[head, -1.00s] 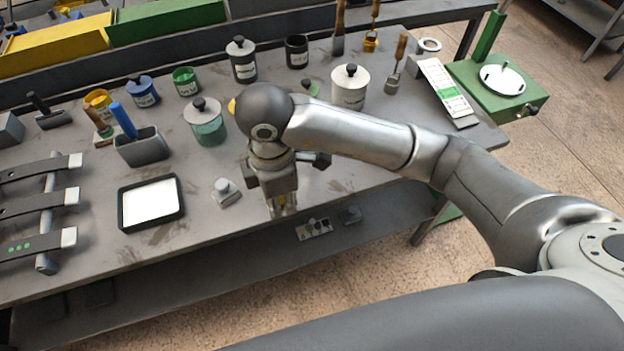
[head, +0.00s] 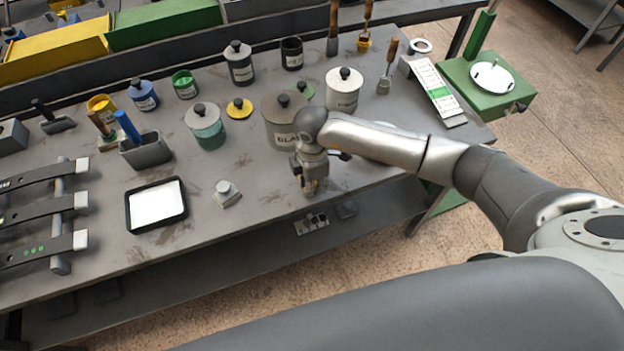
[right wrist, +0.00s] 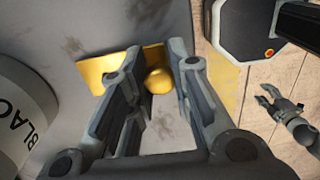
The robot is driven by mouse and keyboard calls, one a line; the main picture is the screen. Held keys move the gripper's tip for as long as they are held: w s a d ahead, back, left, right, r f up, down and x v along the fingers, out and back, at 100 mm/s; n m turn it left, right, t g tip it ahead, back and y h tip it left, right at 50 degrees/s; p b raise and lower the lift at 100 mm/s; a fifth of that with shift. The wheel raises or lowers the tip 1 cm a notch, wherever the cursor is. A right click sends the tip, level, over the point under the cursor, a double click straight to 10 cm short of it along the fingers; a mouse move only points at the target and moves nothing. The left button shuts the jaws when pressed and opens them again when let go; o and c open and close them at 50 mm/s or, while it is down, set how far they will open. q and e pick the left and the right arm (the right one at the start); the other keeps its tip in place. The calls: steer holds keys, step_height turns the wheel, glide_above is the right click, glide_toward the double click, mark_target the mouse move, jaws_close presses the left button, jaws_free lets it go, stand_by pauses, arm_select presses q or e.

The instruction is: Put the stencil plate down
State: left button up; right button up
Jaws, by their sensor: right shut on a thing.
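The stencil plate is a thin brass-yellow plate (right wrist: 99,70) with a round knob, seen in the right wrist view beyond and between my fingers. My right gripper (right wrist: 157,77) is shut on it. In the head view my right gripper (head: 313,190) points down over the bench's front edge, in front of the BLACK pot (head: 281,138). Only a small yellowish bit shows there at the fingertips; the arm hides the rest. I cannot tell if the plate touches the bench. My left gripper (right wrist: 266,96) shows small in the right wrist view, fingers apart and empty, over the floor.
The grey bench (head: 255,175) has clear space left of the gripper. A small grey block with a knob (head: 227,193) and a black-rimmed white tray (head: 156,205) stand there. Lidded pots (head: 205,125) stand behind. A stencil rack (head: 60,215) is at left.

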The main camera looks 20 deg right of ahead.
steer(key=shift+f, duration=0.3)
steer(key=shift+f, duration=0.15)
steer(key=o, duration=0.9)
